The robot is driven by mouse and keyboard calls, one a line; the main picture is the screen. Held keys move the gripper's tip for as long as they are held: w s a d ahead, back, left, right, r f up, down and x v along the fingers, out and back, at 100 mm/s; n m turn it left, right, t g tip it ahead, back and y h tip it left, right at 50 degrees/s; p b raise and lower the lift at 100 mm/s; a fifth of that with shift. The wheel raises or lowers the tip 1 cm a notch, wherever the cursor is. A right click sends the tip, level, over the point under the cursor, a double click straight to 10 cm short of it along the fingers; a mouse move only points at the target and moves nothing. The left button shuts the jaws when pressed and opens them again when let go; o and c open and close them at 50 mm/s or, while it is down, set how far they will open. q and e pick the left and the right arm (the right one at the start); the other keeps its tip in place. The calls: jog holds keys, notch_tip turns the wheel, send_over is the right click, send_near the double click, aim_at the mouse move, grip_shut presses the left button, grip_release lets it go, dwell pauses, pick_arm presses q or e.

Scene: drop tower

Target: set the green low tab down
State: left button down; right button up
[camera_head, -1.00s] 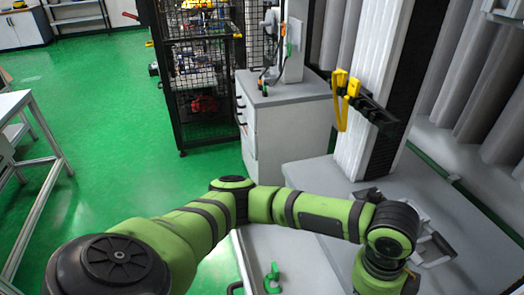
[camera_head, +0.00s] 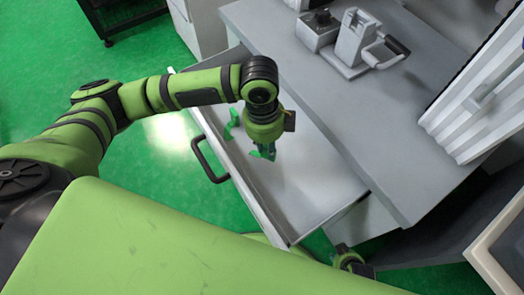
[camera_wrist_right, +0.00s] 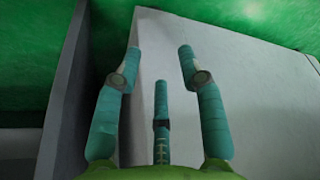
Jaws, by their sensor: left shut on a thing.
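My left gripper (camera_head: 266,148) points down into an open drawer and is shut on the green low tab (camera_head: 261,154), a small bright green piece that is partly hidden by the fingers. The tab is over or at the drawer floor; I cannot tell whether it touches. A second green piece (camera_head: 232,124) stands in the drawer a little to the left of the gripper. My right gripper (camera_wrist_right: 160,62) is open, its teal fingers spread with nothing between them, in the right wrist view.
The drawer (camera_head: 290,205) has a dark handle (camera_head: 208,162) on its front. Its floor is bare on the near side of the gripper. A grey worktop (camera_head: 330,100) lies above and right, with a metal fixture (camera_head: 362,45) on it.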

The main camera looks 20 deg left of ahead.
pick_arm(q)
jog(key=shift+w+a+f, duration=0.15)
jog(key=shift+a+f, duration=0.3)
jog(key=shift+a, duration=0.15)
notch_tip(320, 180, down, 4)
jog(key=shift+r+b, duration=0.25)
jog(key=shift+b, duration=0.35)
jog(key=shift+f, duration=0.15)
pick_arm(e)
jog(key=shift+s+a+r+g, duration=0.15)
jog(key=shift+s+r+g, duration=0.2)
jog(key=shift+s+g, duration=0.05)
pick_arm(q)
jog(key=shift+f, duration=0.1)
jog(key=c, duration=1.1)
grip_release()
jog(key=shift+c, duration=0.2)
notch_tip(320, 180, up, 12)
jog(key=a+p, duration=0.1)
jog(key=p, duration=0.2)
pick_arm(e)
jog(key=shift+w+d+f+t, duration=0.35)
jog(key=shift+w+f+t, duration=0.25)
jog(key=shift+t, duration=0.2)
pick_arm(q)
jog(key=shift+w, duration=0.1)
